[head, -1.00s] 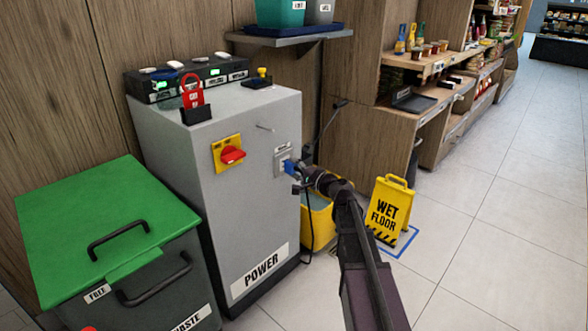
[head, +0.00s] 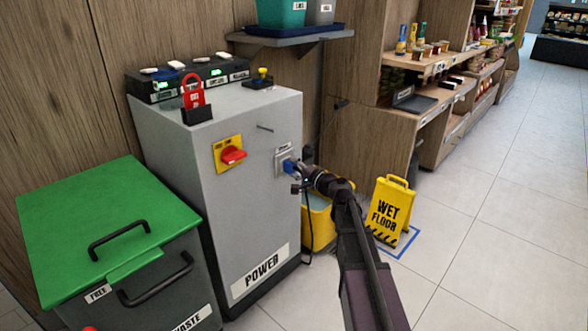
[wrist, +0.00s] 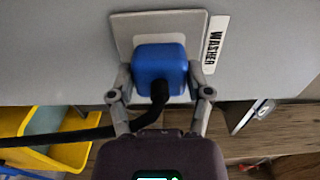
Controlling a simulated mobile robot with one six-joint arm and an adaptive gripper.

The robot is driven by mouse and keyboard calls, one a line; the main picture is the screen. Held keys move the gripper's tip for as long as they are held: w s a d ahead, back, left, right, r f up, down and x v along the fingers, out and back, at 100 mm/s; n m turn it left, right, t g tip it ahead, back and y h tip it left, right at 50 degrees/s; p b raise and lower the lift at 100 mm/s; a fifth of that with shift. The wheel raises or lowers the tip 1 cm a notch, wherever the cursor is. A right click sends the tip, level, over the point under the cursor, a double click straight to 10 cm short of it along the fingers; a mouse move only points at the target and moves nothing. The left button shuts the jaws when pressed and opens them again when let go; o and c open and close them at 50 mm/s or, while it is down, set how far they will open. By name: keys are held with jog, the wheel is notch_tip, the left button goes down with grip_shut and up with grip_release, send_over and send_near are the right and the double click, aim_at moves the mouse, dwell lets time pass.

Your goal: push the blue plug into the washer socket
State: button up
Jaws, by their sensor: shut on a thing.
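The blue plug (wrist: 160,68) is between the two fingers of my gripper (wrist: 160,88), which is shut on it. The plug is at the face of the washer socket (wrist: 123,30), a pale plate labelled WASHER; in the wrist view it covers the middle of the plate. Whether it is fully seated cannot be told. A black cable (wrist: 158,95) runs back from the plug and off to the left. In the head view the plug (head: 288,165) is against the socket plate (head: 280,153) on the grey POWER cabinet (head: 225,200), with my gripper (head: 297,169) at it.
A red rotary switch on a yellow plate (head: 228,154) is left of the socket. A yellow bucket (head: 318,228) stands on the floor beside the cabinet, and a yellow WET FLOOR sign (head: 388,208) farther right. A green-lidded waste bin (head: 105,230) is at left.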

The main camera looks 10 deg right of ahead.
jog(key=shift+w+a, duration=0.15)
jog(key=shift+w, duration=0.05)
jog(key=o, duration=1.1)
jog(key=shift+s, duration=0.15)
jog(key=v, duration=1.2)
